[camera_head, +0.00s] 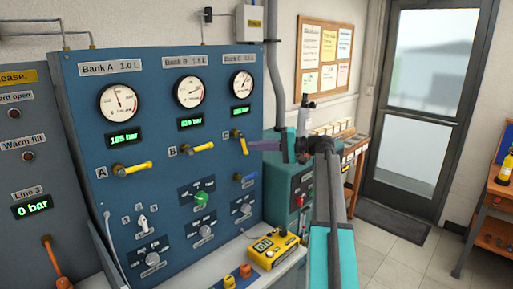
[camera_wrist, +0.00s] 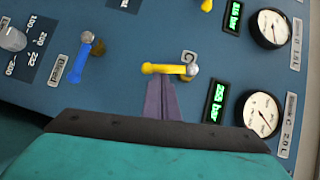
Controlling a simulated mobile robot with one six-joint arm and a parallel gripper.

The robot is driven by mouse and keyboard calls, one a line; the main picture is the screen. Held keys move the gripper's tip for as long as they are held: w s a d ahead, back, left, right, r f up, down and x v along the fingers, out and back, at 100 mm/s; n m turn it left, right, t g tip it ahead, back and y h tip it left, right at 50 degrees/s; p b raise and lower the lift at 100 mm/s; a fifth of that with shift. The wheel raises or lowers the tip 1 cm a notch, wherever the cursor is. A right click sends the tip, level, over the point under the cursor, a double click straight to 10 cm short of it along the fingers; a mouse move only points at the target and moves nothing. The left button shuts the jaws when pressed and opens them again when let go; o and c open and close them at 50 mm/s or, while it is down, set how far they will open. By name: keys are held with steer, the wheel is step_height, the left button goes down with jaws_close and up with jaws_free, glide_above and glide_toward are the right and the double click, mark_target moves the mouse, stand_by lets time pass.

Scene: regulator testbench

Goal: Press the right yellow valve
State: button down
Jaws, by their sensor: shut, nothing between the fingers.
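The right yellow valve (camera_head: 240,142) sits under the Bank C gauge on the blue panel. Its lever points mostly downward, while the middle (camera_head: 198,148) and left (camera_head: 131,168) yellow valves lie roughly level. In the wrist view the right yellow valve (camera_wrist: 160,69) lies across the picture with a metal hub at its right end. My gripper (camera_head: 252,145) is at this lever from the right. In the wrist view my gripper (camera_wrist: 159,78) has its purple fingers together, empty, with the tips at the lever's edge. I cannot tell whether they touch it.
A blue lever (camera_head: 246,180) is below the right yellow valve; it also shows in the wrist view (camera_wrist: 85,40). A green knob (camera_head: 202,198) is on the panel. A yellow device (camera_head: 273,250) stands on the ledge below. Open floor lies right, before the door (camera_head: 416,110).

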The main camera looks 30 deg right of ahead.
steer(key=w+d+r+b+v, duration=0.1)
steer(key=b+v, duration=0.1)
steer(key=v, duration=1.1)
steer(key=shift+w+d+r+b, duration=0.15)
steer(key=shift+w+d+b, duration=0.05)
steer(key=shift+w+b, duration=0.2)
